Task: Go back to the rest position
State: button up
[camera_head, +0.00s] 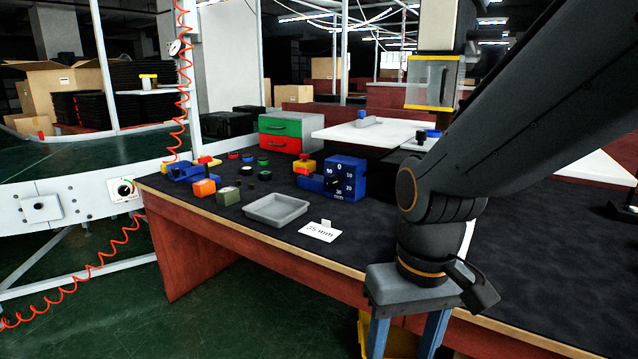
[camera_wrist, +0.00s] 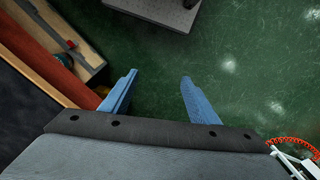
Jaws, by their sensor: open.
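My gripper (camera_head: 407,340) hangs off the front edge of the dark-topped workbench (camera_head: 350,240), pointing down, at the lower right of the head view. Its two blue fingers are apart with nothing between them. In the wrist view my gripper (camera_wrist: 158,98) is open over the green floor (camera_wrist: 240,70). The bench edge shows at the left of that view.
On the bench stand a grey tray (camera_head: 275,209), a "35 mm" card (camera_head: 320,231), a blue dial block (camera_head: 345,178), several small coloured blocks and green and red drawers (camera_head: 281,134). A conveyor (camera_head: 60,205) and an orange coiled hose (camera_head: 100,268) are left.

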jog(key=d+r+m+p, duration=0.2)
jog(key=d+r+p, duration=0.5)
jog(key=p, duration=0.6)
jog(key=shift+s+d+h, duration=0.15)
jog(key=shift+d+h, duration=0.05)
jog(key=shift+h, duration=0.1)
